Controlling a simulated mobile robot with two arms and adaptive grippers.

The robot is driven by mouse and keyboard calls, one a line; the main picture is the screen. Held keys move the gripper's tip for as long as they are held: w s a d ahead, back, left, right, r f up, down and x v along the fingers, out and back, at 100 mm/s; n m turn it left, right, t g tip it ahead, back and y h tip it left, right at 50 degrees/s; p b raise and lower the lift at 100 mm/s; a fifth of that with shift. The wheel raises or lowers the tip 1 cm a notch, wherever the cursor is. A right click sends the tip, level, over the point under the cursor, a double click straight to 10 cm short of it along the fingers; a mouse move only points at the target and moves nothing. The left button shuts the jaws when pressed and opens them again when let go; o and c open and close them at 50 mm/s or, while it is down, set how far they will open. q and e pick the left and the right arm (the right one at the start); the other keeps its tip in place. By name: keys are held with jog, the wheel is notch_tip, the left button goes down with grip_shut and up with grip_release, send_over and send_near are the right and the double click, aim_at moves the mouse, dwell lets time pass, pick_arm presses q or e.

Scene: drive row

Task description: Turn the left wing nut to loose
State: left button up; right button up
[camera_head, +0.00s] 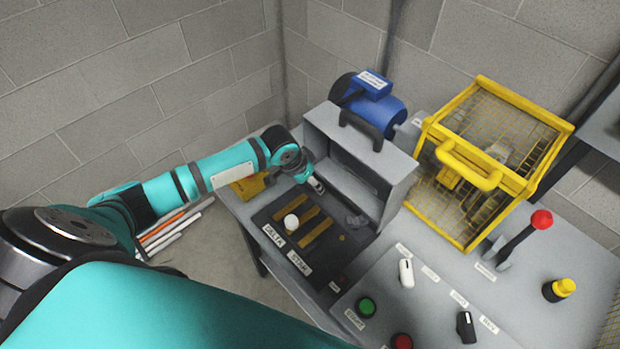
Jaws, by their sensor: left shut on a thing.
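My left gripper (316,185) reaches in from the left to the left front side of a grey box with a black handle (358,130). It is shut, at the place of the left wing nut, and hides that nut almost wholly. A small grey shape (357,220) at the box's lower front, to the right, looks like the other wing nut. How far the left nut is turned cannot be seen. My right gripper is not in view.
In front of the box lies a dark panel (282,243) with brass bars, a white knob and DELTA and STAR labels. A blue motor (378,105) stands behind. To the right are a yellow mesh guard (468,172), a red-knobbed lever (541,220) and a button panel (430,310).

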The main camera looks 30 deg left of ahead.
pick_arm(q)
jog(key=o, duration=0.7)
jog(key=shift+o, duration=1)
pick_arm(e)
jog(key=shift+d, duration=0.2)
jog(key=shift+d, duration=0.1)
pick_arm(q)
jog(key=v, duration=1.2)
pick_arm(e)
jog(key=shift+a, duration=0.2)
